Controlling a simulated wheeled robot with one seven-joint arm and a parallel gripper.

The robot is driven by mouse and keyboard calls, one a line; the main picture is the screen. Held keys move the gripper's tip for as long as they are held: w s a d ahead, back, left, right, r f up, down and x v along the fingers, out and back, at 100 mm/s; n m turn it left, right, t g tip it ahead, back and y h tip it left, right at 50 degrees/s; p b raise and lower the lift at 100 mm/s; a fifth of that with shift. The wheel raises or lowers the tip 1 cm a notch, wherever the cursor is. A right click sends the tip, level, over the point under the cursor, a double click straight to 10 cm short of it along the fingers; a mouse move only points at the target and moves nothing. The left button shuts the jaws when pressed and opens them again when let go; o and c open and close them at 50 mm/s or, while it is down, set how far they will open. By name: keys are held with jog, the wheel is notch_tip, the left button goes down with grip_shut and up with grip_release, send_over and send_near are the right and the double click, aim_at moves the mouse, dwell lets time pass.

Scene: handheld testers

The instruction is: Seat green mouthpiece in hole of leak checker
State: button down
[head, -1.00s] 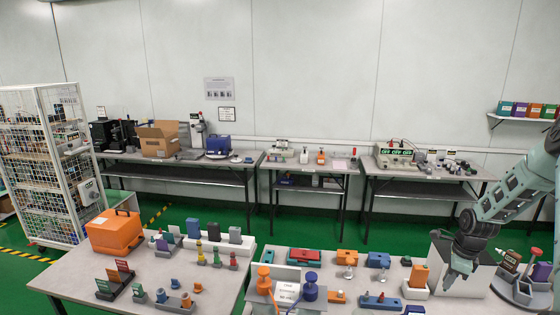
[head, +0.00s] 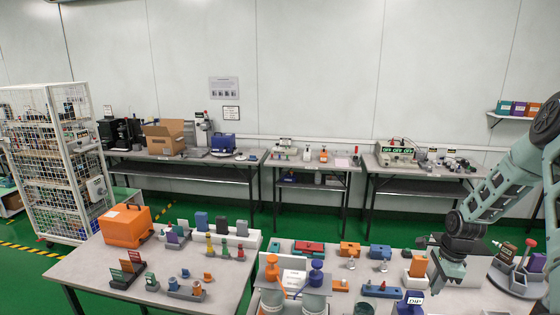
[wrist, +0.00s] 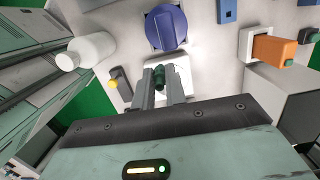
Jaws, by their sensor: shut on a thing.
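My gripper (wrist: 160,88) is shut on the green mouthpiece (wrist: 159,76), a small dark green piece between the fingertips in the wrist view. A white block (wrist: 181,72) lies beyond the fingertips there; the gap to it cannot be judged. In the head view, my gripper (head: 447,280) points down over the right part of the front bench, and the mouthpiece is too small to make out. An orange handheld unit (head: 418,268) stands in a white holder just left of the gripper; it also shows in the wrist view (wrist: 272,48). I cannot tell which item is the leak checker or see its hole.
A grey box (wrist: 275,105) stands close right of the fingers in the wrist view. A blue round lid (wrist: 166,27), a white bottle (wrist: 91,51) and a yellow-tipped piece (wrist: 114,84) are nearby. A bin labelled DIP (head: 411,305) stands at the bench's front.

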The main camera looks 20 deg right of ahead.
jog(key=w+a+r+n+g+h, duration=0.1)
jog(key=w+a+n+g, duration=0.1)
jog(key=a+n, duration=2.2)
jog(key=a, duration=0.6)
jog(key=shift+w+a, duration=0.2)
jog(key=shift+a, duration=0.2)
notch_tip(320, 180, down, 12)
jog(key=b, duration=1.2)
jog(key=shift+r, duration=0.15)
